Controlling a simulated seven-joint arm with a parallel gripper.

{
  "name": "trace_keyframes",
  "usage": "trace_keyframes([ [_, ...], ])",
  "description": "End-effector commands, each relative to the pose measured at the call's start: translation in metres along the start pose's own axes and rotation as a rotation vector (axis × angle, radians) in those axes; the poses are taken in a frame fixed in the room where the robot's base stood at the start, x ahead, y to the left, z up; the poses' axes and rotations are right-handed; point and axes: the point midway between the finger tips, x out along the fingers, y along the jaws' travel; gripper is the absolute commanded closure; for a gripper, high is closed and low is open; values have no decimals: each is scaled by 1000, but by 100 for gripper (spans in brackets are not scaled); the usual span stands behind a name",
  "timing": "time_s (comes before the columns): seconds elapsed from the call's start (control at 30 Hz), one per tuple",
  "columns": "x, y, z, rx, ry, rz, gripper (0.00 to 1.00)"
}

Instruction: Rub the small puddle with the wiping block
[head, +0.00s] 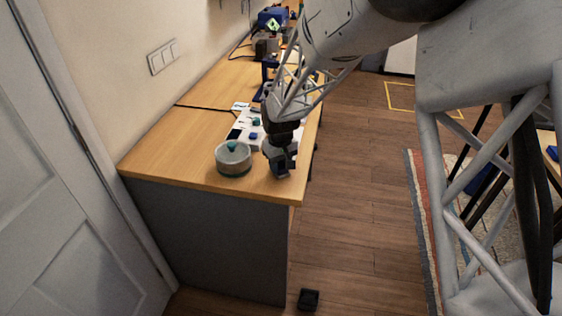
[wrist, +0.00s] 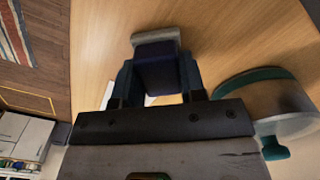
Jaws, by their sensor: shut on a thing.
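The wiping block (wrist: 156,62) is dark blue with a pale grey layer at its far end. My gripper (wrist: 158,88) is shut on it, one finger on each side. In the head view my gripper (head: 281,168) is over the near right part of the wooden desk (head: 190,150), close to its right edge. I cannot tell whether the block touches the desk. I cannot make out the small puddle in either view; the gripper and block hide part of the desk top.
A pale round pot (head: 233,160) with a green knob and base stands just left of my gripper; it also shows in the wrist view (wrist: 285,125). A white sheet (head: 240,128) with small parts lies behind. The desk's near left is clear. A small black object (head: 308,299) is on the floor.

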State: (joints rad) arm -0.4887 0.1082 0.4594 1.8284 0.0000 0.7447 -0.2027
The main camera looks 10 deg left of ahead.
Motion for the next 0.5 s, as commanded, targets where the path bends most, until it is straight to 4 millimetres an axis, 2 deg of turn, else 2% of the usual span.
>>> trace_keyframes([
  [0.5,0,-30,36,-1,-1,0,84],
])
